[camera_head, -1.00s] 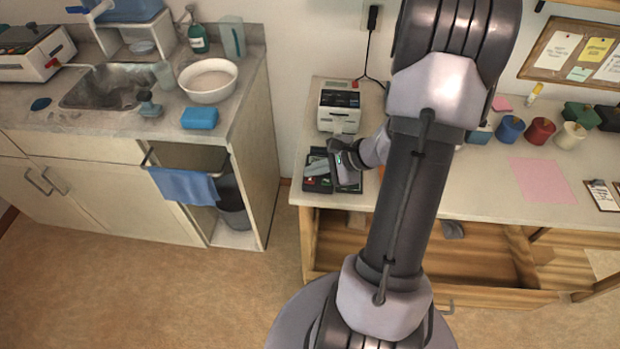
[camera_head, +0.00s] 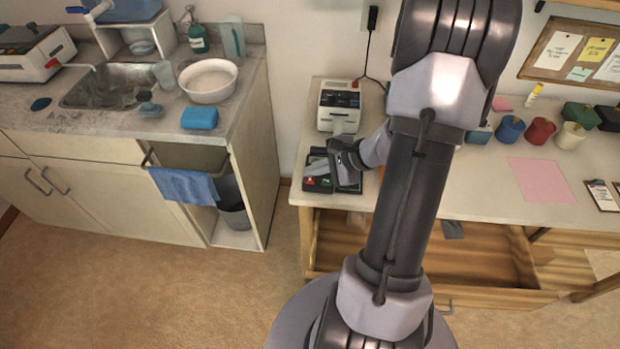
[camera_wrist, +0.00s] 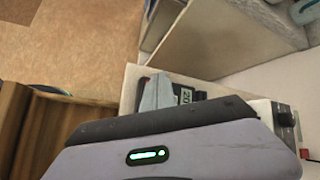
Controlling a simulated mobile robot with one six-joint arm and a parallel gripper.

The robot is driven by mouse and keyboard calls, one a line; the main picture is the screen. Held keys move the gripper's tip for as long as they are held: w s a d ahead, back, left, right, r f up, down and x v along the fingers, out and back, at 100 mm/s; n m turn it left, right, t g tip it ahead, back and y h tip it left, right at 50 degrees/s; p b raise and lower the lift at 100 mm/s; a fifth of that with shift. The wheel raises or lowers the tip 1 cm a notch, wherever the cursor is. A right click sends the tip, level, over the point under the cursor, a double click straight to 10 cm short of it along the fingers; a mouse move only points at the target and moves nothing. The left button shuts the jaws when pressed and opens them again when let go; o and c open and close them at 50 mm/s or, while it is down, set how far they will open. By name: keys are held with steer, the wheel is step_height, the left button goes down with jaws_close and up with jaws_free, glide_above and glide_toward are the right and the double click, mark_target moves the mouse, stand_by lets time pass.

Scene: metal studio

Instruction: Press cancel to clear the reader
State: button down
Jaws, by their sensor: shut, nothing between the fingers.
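The reader (camera_head: 318,186) is a dark, flat keypad device on the left end of the desk. In the head view a red key (camera_head: 309,180) and a greenish key (camera_head: 325,181) show on its near left part. My gripper (camera_head: 349,184) is shut and empty, pointing down over the reader's right side. Whether the fingertips touch the reader cannot be told. The key labels are too small to read.
A white-and-grey machine (camera_head: 339,98) stands just behind the reader. An open wooden drawer (camera_head: 470,262) juts out below the desk. Several coloured pots (camera_head: 540,131) and a pink sheet (camera_head: 541,180) lie to the right. A sink counter (camera_head: 110,120) stands left, across a gap.

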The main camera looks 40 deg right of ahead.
mark_target(314, 180)
steer(key=shift+f, duration=0.1)
steer(key=shift+f+b, duration=0.35)
steer(key=shift+b, duration=0.3)
steer(key=shift+f+b, duration=0.4)
steer(key=shift+b, duration=0.15)
stand_by(0.5)
stand_by(0.4)
steer(key=shift+r+p, duration=0.55)
steer(key=shift+r, duration=0.3)
steer(key=shift+r, duration=0.1)
step_height(314, 180, up, 5)
steer(key=p, duration=0.3)
steer(key=shift+p, duration=0.35)
